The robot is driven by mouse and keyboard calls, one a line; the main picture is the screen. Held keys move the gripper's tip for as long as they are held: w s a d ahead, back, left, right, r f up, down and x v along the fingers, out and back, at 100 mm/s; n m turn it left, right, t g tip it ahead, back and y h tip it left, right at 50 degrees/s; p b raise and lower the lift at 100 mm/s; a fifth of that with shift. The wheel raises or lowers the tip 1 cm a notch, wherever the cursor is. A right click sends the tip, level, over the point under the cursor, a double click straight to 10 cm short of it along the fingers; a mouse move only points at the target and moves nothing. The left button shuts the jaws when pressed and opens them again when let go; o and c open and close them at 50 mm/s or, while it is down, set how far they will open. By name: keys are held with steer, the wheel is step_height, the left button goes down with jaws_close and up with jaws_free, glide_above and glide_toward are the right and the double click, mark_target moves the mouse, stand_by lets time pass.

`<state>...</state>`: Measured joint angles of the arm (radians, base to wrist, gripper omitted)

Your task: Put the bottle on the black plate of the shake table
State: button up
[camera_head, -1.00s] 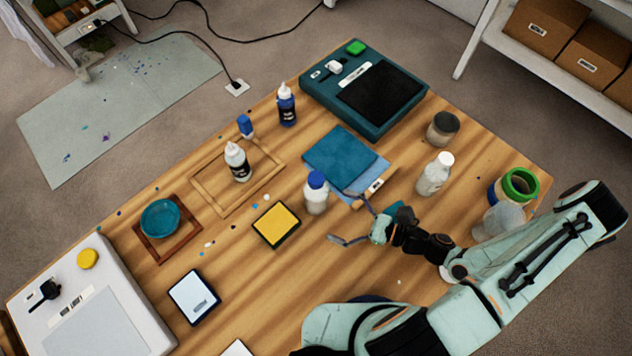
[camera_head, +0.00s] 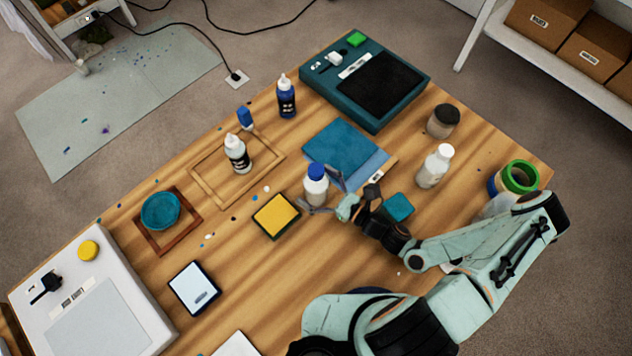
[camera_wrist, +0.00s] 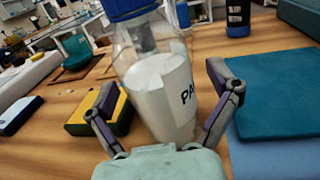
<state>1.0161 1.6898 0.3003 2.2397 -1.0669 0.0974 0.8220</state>
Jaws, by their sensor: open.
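The bottle with a blue cap and white contents (camera_head: 316,187) stands upright on the wooden table, near its middle. My gripper (camera_head: 322,196) is open, with its fingers on either side of this bottle's lower body. In the wrist view the bottle (camera_wrist: 160,85) fills the middle between the two spread fingers (camera_wrist: 165,112), and part of a label shows. I cannot tell whether either finger touches it. The shake table (camera_head: 335,84) is a dark teal box at the far end of the table. Its black plate (camera_head: 381,84) is bare.
Teal and blue sheets (camera_head: 342,146) lie between the bottle and the shake table. A yellow sponge-like block (camera_head: 276,216) is left of the bottle. A white-capped bottle (camera_head: 435,166) and a dark-lidded jar (camera_head: 443,121) stand to the right. A dark blue bottle (camera_head: 286,97) stands beside the shake table.

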steer(key=c, duration=1.3)
steer(key=shift+c, duration=0.2)
